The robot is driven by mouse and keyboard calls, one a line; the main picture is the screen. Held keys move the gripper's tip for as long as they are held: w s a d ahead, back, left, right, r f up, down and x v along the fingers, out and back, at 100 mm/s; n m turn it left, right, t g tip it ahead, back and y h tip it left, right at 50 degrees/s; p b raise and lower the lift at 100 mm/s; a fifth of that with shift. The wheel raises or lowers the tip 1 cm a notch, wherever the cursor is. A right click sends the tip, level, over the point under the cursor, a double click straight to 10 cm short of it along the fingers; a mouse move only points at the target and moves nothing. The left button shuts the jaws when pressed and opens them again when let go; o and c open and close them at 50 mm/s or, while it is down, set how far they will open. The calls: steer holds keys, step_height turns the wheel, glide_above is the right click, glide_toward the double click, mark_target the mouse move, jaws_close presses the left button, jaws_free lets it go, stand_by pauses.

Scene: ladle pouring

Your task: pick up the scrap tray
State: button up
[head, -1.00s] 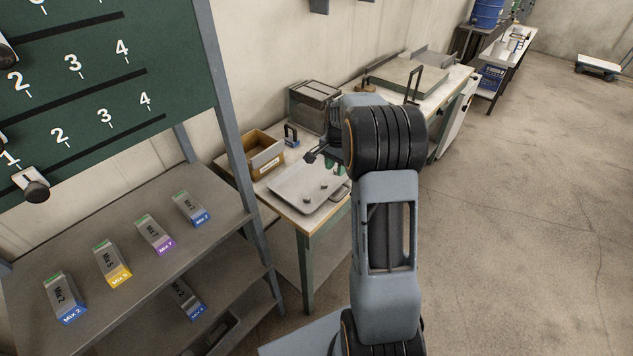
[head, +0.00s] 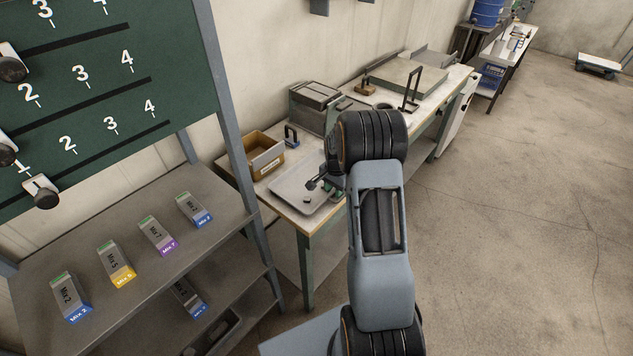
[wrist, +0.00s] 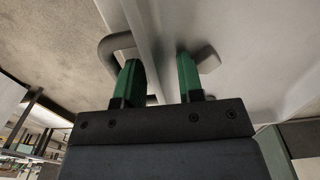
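The scrap tray (head: 284,190) is a shallow light-grey tray lying flat on the bench. A small dark piece shows in it. My gripper (head: 316,184) is low over the tray's right side, and my arm hides that end. In the wrist view the green fingers of my gripper (wrist: 158,82) are apart. The tray's wall (wrist: 150,45) runs between them, with a grey looped handle (wrist: 108,46) beside the left finger. A rounded grey piece (wrist: 208,58) shows beyond the right finger. I cannot tell whether the fingers touch the tray.
A cardboard bin (head: 265,155) stands behind the tray, with a grey box (head: 312,105) farther back. At left, a shelf (head: 120,215) holds several labelled blocks below a green numbered board (head: 90,100). The floor (head: 500,240) at right is clear.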

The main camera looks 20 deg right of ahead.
jaws_close()
steer(key=shift+r, duration=0.1)
stand_by(0.7)
